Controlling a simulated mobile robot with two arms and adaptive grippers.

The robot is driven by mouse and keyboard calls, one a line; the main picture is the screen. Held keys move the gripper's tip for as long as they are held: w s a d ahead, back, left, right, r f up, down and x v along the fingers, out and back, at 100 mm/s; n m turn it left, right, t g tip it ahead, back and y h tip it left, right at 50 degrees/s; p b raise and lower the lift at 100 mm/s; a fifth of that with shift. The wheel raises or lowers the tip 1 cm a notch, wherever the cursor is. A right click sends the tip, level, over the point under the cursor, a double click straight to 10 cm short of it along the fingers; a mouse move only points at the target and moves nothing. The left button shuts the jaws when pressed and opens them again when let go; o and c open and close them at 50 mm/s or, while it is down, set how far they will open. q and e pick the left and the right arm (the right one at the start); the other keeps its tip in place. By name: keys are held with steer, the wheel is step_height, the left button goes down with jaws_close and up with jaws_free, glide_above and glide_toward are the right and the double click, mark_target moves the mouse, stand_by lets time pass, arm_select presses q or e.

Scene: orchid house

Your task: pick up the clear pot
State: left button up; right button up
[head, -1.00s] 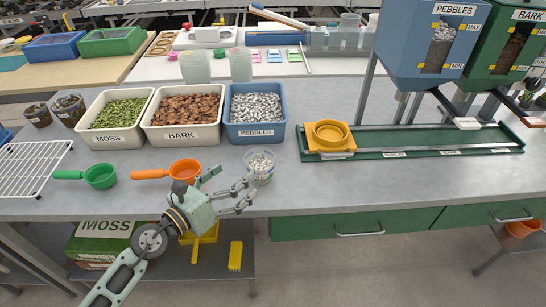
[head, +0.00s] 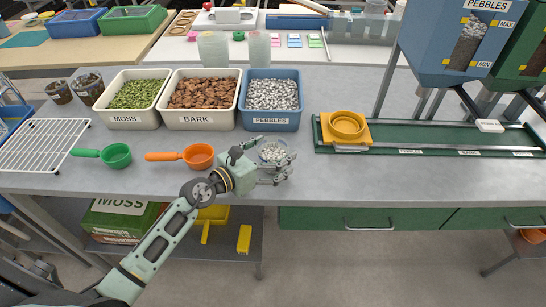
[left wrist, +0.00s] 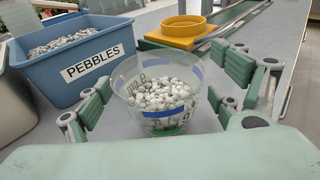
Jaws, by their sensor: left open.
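The clear pot (head: 273,152) stands upright on the grey bench in front of the pebbles bin, with white pebbles inside. In the left wrist view the clear pot (left wrist: 160,92) shows blue marks on its wall and a green patch near its base. My left gripper (head: 275,170) is at the pot, its fingers open. In the left wrist view the left gripper (left wrist: 168,105) has one finger on each side of the pot, with a gap visible at least on the right. The pot's far lower side is hidden. My right gripper is not in view.
The blue pebbles bin (head: 270,118) stands close behind the pot. A yellow ring holder (head: 345,138) on a green rail is to the right. Orange (head: 198,156) and green (head: 117,155) scoops lie left. The bench front is clear to the right.

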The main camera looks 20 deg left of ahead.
arm_select(q)
steer(key=c, duration=1.2)
steer(key=shift+r, duration=0.15)
steer(key=shift+c, duration=0.2)
